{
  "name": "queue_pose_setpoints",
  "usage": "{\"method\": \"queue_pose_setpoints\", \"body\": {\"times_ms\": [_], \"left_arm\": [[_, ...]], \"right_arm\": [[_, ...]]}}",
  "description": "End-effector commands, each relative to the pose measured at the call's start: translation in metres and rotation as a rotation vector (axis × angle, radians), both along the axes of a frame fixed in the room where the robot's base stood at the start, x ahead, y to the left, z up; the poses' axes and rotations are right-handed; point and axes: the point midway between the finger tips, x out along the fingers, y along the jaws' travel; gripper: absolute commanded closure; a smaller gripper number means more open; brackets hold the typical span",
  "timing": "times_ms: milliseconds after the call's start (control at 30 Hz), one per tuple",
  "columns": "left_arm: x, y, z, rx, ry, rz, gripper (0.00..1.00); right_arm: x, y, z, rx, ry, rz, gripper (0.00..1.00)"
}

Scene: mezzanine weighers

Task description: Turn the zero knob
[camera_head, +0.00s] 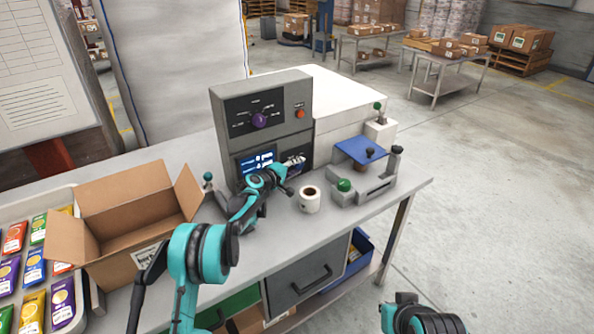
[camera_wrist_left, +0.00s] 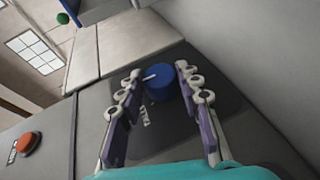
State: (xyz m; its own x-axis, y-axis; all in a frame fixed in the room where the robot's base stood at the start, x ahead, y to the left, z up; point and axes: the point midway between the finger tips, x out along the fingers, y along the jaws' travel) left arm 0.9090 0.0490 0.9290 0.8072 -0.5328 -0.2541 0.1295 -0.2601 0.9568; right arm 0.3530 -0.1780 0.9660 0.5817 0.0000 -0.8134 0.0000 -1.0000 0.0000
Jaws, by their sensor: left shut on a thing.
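The weigher's grey control housing (camera_head: 291,89) stands on the bench. My left gripper (camera_head: 297,162) reaches to the lower right of its front panel, beside the lit display (camera_head: 256,161). In the left wrist view a blue round knob (camera_wrist_left: 158,88) with a pale pointer mark sits on the dark panel. The fingers of my left gripper (camera_wrist_left: 163,84) are on both sides of this knob and shut on it. In the head view the gripper hides the knob. My right gripper is out of view; only part of my right arm shows at lower right.
A purple knob (camera_head: 260,120) and an orange button (camera_head: 299,113) are higher on the housing. A white mug (camera_head: 309,200) stands close below my left gripper. A device with a blue plate (camera_head: 360,150) is to the right, an open carton (camera_head: 130,212) to the left.

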Motion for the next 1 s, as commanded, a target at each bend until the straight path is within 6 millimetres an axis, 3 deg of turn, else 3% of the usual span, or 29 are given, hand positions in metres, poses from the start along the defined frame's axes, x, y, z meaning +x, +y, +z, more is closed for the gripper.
{"method": "queue_pose_setpoints", "body": {"times_ms": [200,733,767,800,833,1000], "left_arm": [[0.0,0.0009,-0.0028,-0.062,-0.046,0.001,0.94],[0.0001,0.0005,-0.0016,-0.083,-0.062,0.0,0.94],[0.0001,0.0005,-0.0016,-0.083,-0.062,0.0,0.6],[0.0001,0.0005,-0.0016,-0.083,-0.062,0.0,0.5],[0.0,0.0004,-0.0017,-0.083,-0.062,0.0,0.45],[-0.0001,0.0002,-0.0016,-0.084,-0.062,0.0,0.45]], "right_arm": [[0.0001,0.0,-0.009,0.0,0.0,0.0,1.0],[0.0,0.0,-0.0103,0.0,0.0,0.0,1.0],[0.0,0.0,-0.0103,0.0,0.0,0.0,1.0],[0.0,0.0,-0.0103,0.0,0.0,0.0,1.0],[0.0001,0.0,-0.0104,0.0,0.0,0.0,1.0],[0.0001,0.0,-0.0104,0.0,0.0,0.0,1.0]]}}
